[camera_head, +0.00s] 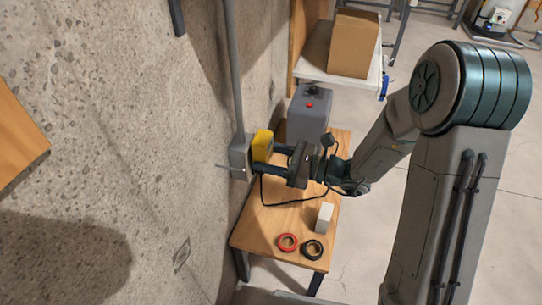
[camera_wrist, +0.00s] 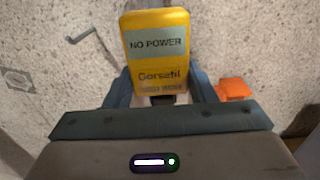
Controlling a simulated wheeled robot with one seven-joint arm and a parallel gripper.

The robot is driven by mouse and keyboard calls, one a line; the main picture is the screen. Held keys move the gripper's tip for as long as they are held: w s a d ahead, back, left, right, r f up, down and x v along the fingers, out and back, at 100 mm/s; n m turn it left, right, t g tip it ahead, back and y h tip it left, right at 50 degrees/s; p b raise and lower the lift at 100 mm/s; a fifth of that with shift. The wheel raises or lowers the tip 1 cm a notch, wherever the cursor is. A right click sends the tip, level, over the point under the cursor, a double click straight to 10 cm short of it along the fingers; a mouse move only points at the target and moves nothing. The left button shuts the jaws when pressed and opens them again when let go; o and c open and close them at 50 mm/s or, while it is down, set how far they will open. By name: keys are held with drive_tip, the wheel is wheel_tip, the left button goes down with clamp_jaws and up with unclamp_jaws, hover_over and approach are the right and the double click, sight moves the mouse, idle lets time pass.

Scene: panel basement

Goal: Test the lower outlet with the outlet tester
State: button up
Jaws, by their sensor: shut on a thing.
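The outlet tester (camera_head: 262,144) is a yellow block beside the wall in the head view. In the wrist view the tester (camera_wrist: 156,62) stands upright between my fingers, and its grey display reads "NO POWER". My gripper (camera_head: 262,158) is shut on it; the gripper also shows in the wrist view (camera_wrist: 160,98). A grey box (camera_head: 239,157) on the wall is right beside the tester; I cannot tell whether they touch. A flat outlet plate (camera_head: 182,254) is on the wall lower in the head view. A similar plate (camera_wrist: 16,79) shows at the left of the wrist view.
A wooden bench (camera_head: 262,236) below my arm holds a red ring (camera_head: 287,242), a black ring (camera_head: 312,249), a white block (camera_head: 324,217) and a grey case (camera_head: 308,112). A black cable lies there. A cardboard box (camera_head: 353,44) is behind. An orange piece (camera_wrist: 235,88) is right of the tester.

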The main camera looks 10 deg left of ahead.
drive_tip(key=shift+a, duration=0.35)
idle(1.6)
drive_tip(key=o, duration=1.4)
